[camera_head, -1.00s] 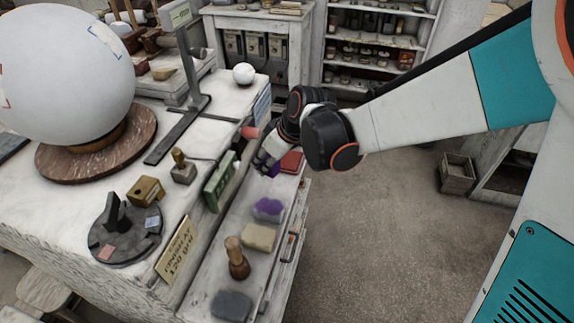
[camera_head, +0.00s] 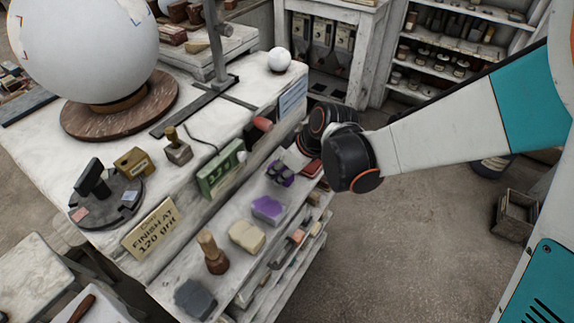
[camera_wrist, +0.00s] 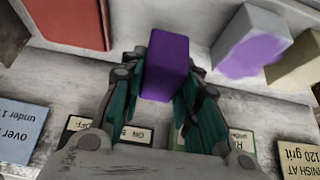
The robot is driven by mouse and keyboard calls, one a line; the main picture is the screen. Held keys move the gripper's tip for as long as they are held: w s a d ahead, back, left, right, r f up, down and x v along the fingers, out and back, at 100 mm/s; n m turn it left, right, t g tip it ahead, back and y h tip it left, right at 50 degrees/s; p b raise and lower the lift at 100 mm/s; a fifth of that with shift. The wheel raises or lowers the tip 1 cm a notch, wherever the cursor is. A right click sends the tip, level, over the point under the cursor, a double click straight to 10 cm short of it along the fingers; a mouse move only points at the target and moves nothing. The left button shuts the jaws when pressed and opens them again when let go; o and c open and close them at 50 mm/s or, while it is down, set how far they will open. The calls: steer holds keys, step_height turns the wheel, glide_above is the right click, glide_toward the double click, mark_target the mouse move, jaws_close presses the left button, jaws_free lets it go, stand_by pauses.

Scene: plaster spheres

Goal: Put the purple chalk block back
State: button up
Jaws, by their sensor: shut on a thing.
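The purple chalk block (camera_wrist: 166,65) stands between the two green-padded fingers of my gripper (camera_wrist: 152,98) in the wrist view, and the fingers are shut on it. In the head view my gripper (camera_head: 281,172) is over the narrow shelf (camera_head: 238,275) along the bench front, with the purple block partly hidden by the fingers. I cannot tell whether the block touches the shelf. A grey block with a purple patch (camera_head: 267,209) lies nearer on the same shelf; it also shows at upper right in the wrist view (camera_wrist: 252,45).
A red block (camera_head: 310,168) is beyond my gripper.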

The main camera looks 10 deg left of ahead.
steer(key=shift+f+b, duration=1.2)
steer(key=shift+f, duration=0.7)
steer(key=shift+f, duration=0.2)
steer(key=o, duration=0.9)
steer(key=shift+o, duration=0.2)
steer(key=shift+r, duration=0.1)
steer(key=shift+r, duration=0.25)
steer(key=p+v, duration=0.7)
steer(key=v, duration=0.5)
steer(key=shift+s+p, duration=0.15)
steer(key=shift+p, duration=0.2)
steer(key=shift+f, duration=0.1)
